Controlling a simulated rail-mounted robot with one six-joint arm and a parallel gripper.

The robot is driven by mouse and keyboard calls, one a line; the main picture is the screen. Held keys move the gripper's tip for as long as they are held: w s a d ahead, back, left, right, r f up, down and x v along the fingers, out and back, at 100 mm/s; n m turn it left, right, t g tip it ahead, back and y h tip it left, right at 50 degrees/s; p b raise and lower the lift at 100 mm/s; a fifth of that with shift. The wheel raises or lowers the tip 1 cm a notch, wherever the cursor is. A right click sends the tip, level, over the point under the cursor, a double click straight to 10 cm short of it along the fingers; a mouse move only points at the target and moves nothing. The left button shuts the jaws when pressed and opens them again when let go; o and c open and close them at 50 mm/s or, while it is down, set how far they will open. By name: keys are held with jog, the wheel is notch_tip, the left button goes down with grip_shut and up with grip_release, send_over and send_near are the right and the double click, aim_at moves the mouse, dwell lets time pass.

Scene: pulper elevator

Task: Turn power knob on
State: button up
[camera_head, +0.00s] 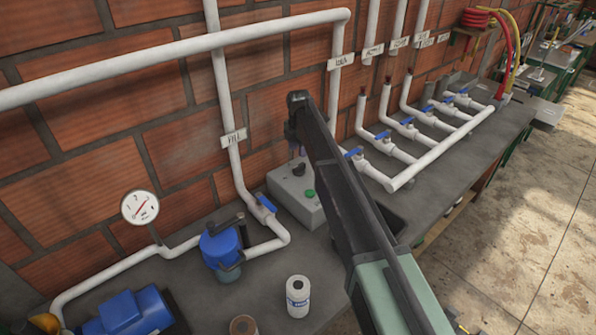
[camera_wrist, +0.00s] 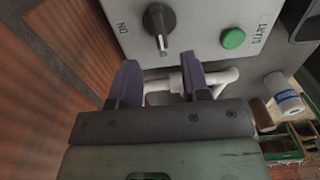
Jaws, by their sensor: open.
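The power knob (camera_wrist: 160,24) is a dark rotary knob with a light pointer line, on a light grey control box (camera_wrist: 207,22). The pointer aims down in the wrist view, and a label reading "ON" shows to its left. A green button (camera_wrist: 232,38) sits to the right beside a "START" label. In the head view the box (camera_head: 300,196) stands on the counter against the wall, its knob (camera_head: 299,169) partly visible behind my arm. My gripper (camera_wrist: 160,75) is open and empty, its two purple fingers just below the knob in the wrist view, apart from it. The gripper also shows in the head view (camera_head: 293,136).
White pipes with blue-handled valves (camera_head: 383,136) run along the counter to the right. A brick wall lies behind.

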aim_at(299, 165)
notch_tip(299, 165, down, 8)
jog(key=b, duration=0.6)
jog(key=shift+f+b, duration=0.15)
jog(key=shift+b, duration=0.15)
jog(key=shift+r, duration=0.2)
jog(key=shift+c, duration=0.4)
grip_shut()
